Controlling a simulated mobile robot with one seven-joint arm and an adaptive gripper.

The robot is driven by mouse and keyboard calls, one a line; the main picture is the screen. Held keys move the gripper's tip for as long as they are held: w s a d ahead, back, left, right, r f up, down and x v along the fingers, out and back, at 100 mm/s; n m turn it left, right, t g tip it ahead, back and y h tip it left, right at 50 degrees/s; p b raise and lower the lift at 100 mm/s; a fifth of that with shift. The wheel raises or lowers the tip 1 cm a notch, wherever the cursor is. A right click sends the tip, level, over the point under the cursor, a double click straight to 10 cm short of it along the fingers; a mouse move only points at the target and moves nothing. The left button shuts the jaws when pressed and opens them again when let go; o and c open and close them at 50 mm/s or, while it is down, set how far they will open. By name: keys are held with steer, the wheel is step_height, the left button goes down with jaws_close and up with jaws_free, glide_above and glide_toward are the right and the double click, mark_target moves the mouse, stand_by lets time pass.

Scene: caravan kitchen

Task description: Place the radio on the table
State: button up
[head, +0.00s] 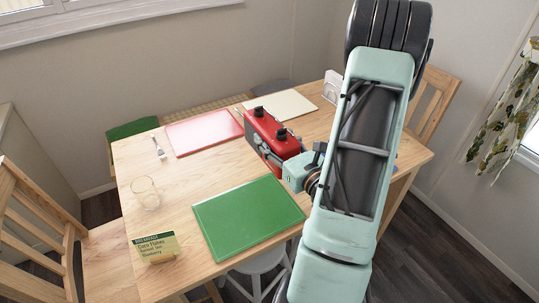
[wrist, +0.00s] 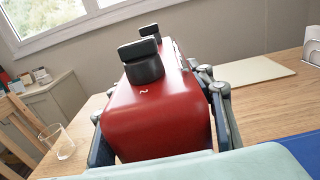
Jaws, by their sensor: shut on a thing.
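The radio (head: 268,124) is red with two black knobs on top. My gripper (head: 285,160) is shut on it and holds it upright over the middle of the wooden table (head: 180,190). In the wrist view the radio (wrist: 155,120) sits between my gripper's fingers (wrist: 160,135), one on each side. The radio's underside is not clear to see, so I cannot tell whether it touches the table. My arm hides part of the table's right side.
Bare wood lies left of the green mat.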

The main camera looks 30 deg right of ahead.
steer(key=shift+s+d+f+b, duration=0.1)
steer(key=shift+d+f+b, duration=0.15)
steer(key=shift+d+b, duration=0.25)
steer(key=b, duration=0.2)
steer(key=w+b, duration=0.1)
steer(key=b, duration=0.1)
steer(key=shift+d+f+b, duration=0.25)
steer(key=shift+f+b, duration=0.15)
steer(key=shift+w+d+b, duration=0.15)
steer(key=shift+b, duration=0.85)
steer(key=shift+w+d+f+b, duration=0.1)
steer(key=shift+b, duration=0.8)
steer(key=shift+w+d, duration=0.2)
steer(key=shift+w+d+f+b, duration=0.55)
steer(key=shift+w+d+f, duration=0.8)
steer(key=shift+f, duration=0.55)
steer(key=shift+w+d+f+b, duration=0.5)
steer(key=shift+w+d+f, duration=0.6)
steer(key=shift+w+f, duration=0.65)
steer(key=shift+w+d+f+b, duration=0.55)
steer(key=shift+w+d+f, duration=0.65)
steer(key=shift+f, duration=0.9)
